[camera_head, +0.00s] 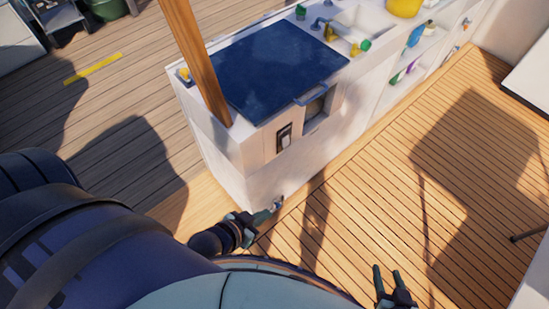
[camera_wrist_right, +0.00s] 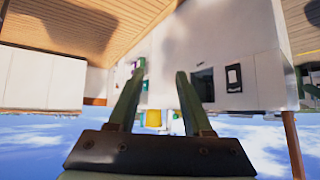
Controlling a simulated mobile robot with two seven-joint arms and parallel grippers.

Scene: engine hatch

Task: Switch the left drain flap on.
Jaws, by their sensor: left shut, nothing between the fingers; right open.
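A small dark panel with a pale part in it (camera_head: 284,137) sits on the front face of the white cabinet (camera_head: 262,186). It also shows in the right wrist view (camera_wrist_right: 234,78). I cannot make out which part is the left drain flap, or the switch position. My left gripper (camera_head: 277,204) is shut and empty, low in front of the cabinet, below the panel and apart from it. My right gripper (camera_head: 387,274) is open and empty, over the deck well away from the cabinet. Its two fingers also show in the right wrist view (camera_wrist_right: 156,78).
A blue hatch lid (camera_head: 275,67) with a front handle (camera_head: 311,95) covers the cabinet top. A dark opening (camera_head: 315,107) lies beside the panel. A wooden post (camera_head: 195,60) stands at the cabinet's left corner. Shelves with bottles (camera_head: 405,68) continue right. The slatted deck (camera_head: 450,150) is largely clear.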

